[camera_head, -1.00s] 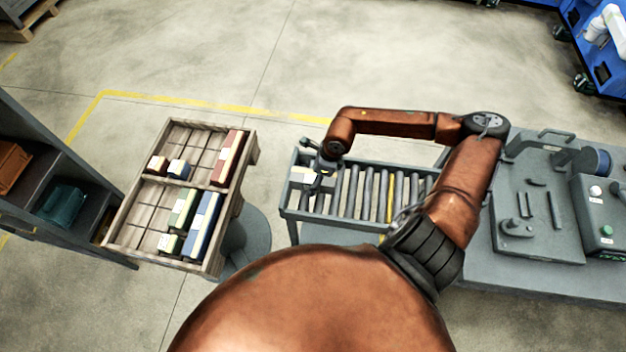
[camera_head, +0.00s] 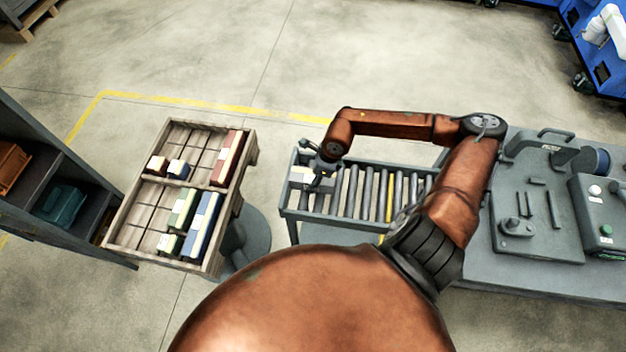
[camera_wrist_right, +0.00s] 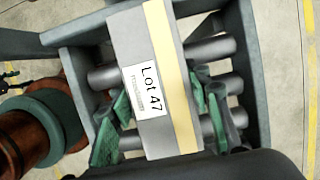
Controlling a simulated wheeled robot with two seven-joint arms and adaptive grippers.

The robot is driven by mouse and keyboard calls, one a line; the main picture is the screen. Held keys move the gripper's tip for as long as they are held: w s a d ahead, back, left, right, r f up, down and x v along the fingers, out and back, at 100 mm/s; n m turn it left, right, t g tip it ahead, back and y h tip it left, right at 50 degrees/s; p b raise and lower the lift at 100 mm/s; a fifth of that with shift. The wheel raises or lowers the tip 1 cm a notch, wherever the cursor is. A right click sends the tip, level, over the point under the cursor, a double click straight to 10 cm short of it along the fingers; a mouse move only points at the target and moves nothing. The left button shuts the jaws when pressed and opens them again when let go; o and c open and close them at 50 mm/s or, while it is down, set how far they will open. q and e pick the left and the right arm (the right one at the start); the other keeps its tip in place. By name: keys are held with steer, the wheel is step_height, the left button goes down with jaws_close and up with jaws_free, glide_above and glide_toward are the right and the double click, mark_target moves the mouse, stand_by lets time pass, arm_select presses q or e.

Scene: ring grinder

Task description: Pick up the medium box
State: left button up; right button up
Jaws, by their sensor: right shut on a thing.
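A grey box with a pale yellow stripe and a white "Lot 47" label (camera_wrist_right: 148,60) lies on the roller conveyor in the right wrist view. It also shows at the conveyor's left end in the head view (camera_head: 300,174), partly covered by the gripper. My right gripper (camera_wrist_right: 162,118) is shut on this box, its green-padded fingers on the box's two long sides. In the head view the right gripper (camera_head: 322,172) is small, over the left end of the conveyor. My left gripper is not in view.
The roller conveyor (camera_head: 350,190) has a raised frame around it. A wooden compartment tray (camera_head: 128,212) with several boxes stands to the left. A grey workbench with a machine (camera_head: 598,212) is at the right. A dark shelf (camera_head: 75,160) stands at far left.

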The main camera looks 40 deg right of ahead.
jaws_close()
